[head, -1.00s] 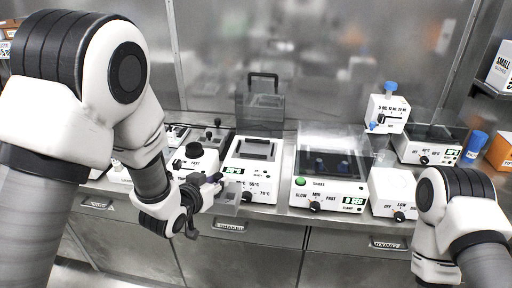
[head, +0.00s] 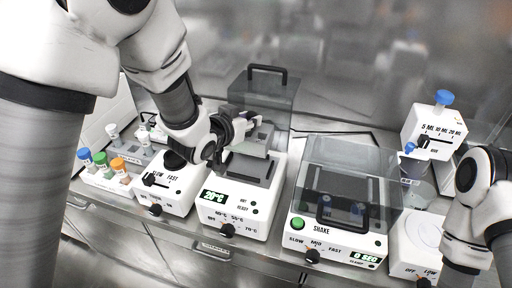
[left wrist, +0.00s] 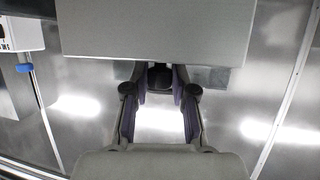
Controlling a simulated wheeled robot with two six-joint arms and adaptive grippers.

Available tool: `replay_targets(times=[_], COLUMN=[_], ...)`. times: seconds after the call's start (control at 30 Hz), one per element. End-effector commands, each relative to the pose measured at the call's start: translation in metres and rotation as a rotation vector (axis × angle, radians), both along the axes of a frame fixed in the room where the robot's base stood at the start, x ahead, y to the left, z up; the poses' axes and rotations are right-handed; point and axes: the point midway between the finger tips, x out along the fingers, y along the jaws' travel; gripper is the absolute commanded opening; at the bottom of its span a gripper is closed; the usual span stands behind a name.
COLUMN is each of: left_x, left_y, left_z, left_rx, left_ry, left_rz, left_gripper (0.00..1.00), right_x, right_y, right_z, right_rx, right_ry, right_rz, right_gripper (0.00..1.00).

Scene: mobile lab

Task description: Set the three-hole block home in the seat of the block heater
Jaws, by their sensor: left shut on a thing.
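The block heater (head: 238,212) is a white unit with a green 20°C display, in the middle of the head view. Its clear lid (head: 266,92) stands open behind its dark seat (head: 246,170). My left gripper (head: 243,129) is shut on the grey three-hole block (head: 257,145) and holds it over the back of the seat. I cannot tell whether the block touches the seat. My right gripper is out of view.
A shaker (head: 335,228) with a clear cover stands close to the right. A white SLOW-FAST unit (head: 165,187) and a rack with coloured caps (head: 105,178) stand to the left. A dispenser with a blue cap (head: 436,130) is at the right.

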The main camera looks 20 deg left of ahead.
Motion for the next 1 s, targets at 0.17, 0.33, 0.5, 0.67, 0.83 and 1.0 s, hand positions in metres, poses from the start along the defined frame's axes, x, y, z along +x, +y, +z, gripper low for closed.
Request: replay_targets(times=[0.17, 0.33, 0.5, 0.67, 0.83, 1.0], left_x=[0.0, 0.0, 0.0, 0.0, -0.001, 0.0], left_y=[0.0, 0.0, 0.0, 0.0, 0.0, 0.0], left_z=[-0.033, -0.057, -0.078, -0.079, -0.081, -0.08], left_rx=[0.0, 0.0, 0.0, 0.0, 0.001, 0.001], left_ry=[0.0, 0.001, 0.0, -0.002, 0.001, 0.0], left_rz=[0.0, 0.001, 0.0, 0.0, 0.0, 0.0], left_gripper=[0.0, 0.0, 0.0, 0.0, 0.47, 0.51], right_x=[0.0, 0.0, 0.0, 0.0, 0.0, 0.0], right_y=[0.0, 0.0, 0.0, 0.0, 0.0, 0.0], right_z=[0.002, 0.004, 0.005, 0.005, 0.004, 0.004], right_rx=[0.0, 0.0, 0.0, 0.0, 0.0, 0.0], right_ry=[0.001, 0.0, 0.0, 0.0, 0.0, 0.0], right_rz=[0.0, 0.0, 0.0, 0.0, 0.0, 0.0], right_gripper=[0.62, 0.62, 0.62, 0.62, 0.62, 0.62])
